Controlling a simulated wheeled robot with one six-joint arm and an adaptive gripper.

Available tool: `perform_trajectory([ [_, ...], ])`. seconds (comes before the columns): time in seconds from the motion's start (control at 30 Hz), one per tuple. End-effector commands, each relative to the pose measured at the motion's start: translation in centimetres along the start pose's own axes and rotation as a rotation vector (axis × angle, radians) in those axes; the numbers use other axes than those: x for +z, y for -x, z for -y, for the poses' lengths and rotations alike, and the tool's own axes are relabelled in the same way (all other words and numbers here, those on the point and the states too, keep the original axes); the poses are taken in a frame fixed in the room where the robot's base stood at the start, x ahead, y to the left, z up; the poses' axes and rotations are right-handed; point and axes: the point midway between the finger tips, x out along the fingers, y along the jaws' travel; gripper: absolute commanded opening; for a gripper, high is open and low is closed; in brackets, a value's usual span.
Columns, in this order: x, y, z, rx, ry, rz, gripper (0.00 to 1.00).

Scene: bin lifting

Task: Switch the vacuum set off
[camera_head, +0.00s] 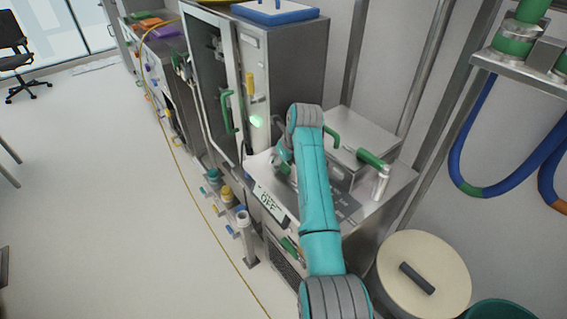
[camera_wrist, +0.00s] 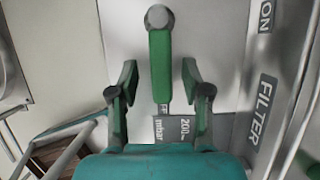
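The vacuum set is a metal cabinet with a flat top (camera_head: 400,187), with an "OFF" sign (camera_head: 270,203) on its front edge. In the wrist view, a green lever (camera_wrist: 161,68) with a round metal end lies between the two fingers of my gripper (camera_wrist: 159,78). The fingers are spread, with a visible gap on each side of the lever. A partly covered label ending in "FF" and a "200 mbar" display (camera_wrist: 176,128) show below it. In the head view, my teal arm hides most of the gripper and lever.
A green-handled valve (camera_head: 372,159) and a metal box (camera_head: 358,140) stand on the cabinet top. A tall cabinet with a lit green lamp (camera_head: 256,121) is behind. A round-lidded drum (camera_head: 440,262) stands at right. Floor at left is mostly clear.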

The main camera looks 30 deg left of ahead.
Motion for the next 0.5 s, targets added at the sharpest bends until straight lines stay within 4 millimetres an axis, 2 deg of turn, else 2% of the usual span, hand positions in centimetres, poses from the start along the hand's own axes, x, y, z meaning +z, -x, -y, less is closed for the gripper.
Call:
perform_trajectory([
  [0.27,0.0,0.4,0.1,-0.001,0.0,0.0,0.48],
  [0.37,0.1,1.5,0.1,-0.002,0.0,0.002,0.48],
  [0.5,0.1,4.0,0.1,-0.003,0.001,0.003,0.48],
])
